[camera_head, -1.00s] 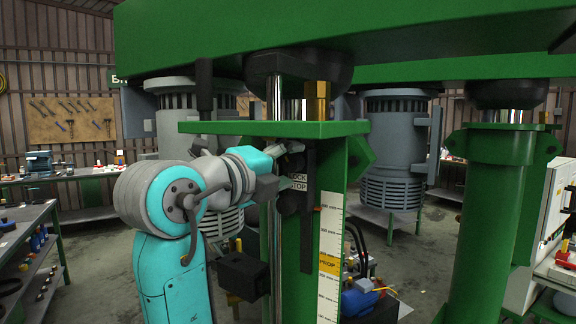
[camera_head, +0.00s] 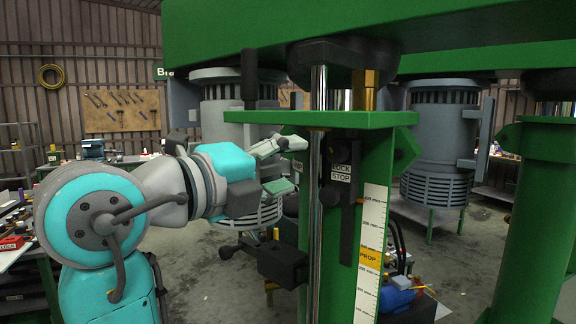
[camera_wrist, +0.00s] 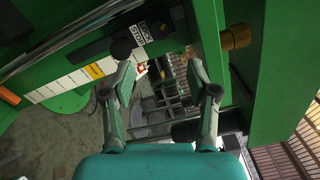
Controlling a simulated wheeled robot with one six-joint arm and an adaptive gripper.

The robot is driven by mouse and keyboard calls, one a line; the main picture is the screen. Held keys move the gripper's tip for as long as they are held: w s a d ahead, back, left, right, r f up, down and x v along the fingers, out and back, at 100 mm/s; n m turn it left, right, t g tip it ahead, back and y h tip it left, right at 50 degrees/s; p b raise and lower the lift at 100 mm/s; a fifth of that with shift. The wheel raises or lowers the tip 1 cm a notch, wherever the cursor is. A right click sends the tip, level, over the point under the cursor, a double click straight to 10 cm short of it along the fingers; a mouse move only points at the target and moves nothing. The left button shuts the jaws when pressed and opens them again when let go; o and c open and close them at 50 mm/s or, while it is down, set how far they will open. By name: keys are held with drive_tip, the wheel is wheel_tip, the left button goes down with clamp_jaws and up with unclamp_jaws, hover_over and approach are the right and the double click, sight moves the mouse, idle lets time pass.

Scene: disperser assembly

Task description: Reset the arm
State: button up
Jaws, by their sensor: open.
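My gripper (camera_head: 284,168) is open and empty in the head view, left of the green press column (camera_head: 377,170). Its fingers point right, toward the column, and are apart from each other. The wrist view shows the two open fingers (camera_wrist: 160,85) with nothing between them. Beyond them are the green column and a black-and-white "LOCK STOP" label (camera_wrist: 140,32). The same label (camera_head: 341,173) shows on the column in the head view, beside a black vertical bar (camera_head: 350,200).
A green top beam (camera_head: 330,25) spans overhead, and a green plate (camera_head: 320,119) juts left just above my gripper. A black block (camera_head: 283,264) sticks out below it. Grey motor-like cylinders stand behind. Open floor (camera_head: 205,270) shows at lower left.

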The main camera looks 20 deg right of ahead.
drive_tip(key=w+f+n+t+y, duration=0.2)
drive_tip(key=w+f+n+t, duration=0.2)
drive_tip(key=f+n, duration=0.55)
drive_tip(key=w+f+n+t+y, duration=0.1)
drive_tip(key=w+f+n+t, duration=0.4)
drive_tip(key=f, duration=0.7)
drive_tip(key=s+f+n+y, duration=0.35)
drive_tip(key=f+n, duration=0.25)
drive_tip(key=f, duration=0.5)
drive_tip(key=s+f+n+y, duration=0.2)
drive_tip(key=f+n+y, duration=0.2)
drive_tip(key=f+n, duration=0.45)
drive_tip(key=s+f+n+y, duration=0.5)
drive_tip(key=s+f+y, duration=0.1)
drive_tip(key=s+f, duration=1.2)
drive_tip(key=s+d+r+g, duration=0.1)
drive_tip(key=s, duration=1)
drive_tip(key=s+d+r+n, duration=0.1)
drive_tip(key=s+r, duration=0.1)
drive_tip(key=s, duration=1)
drive_tip(key=shift+r+g, duration=0.15)
drive_tip(key=shift+g, duration=0.25)
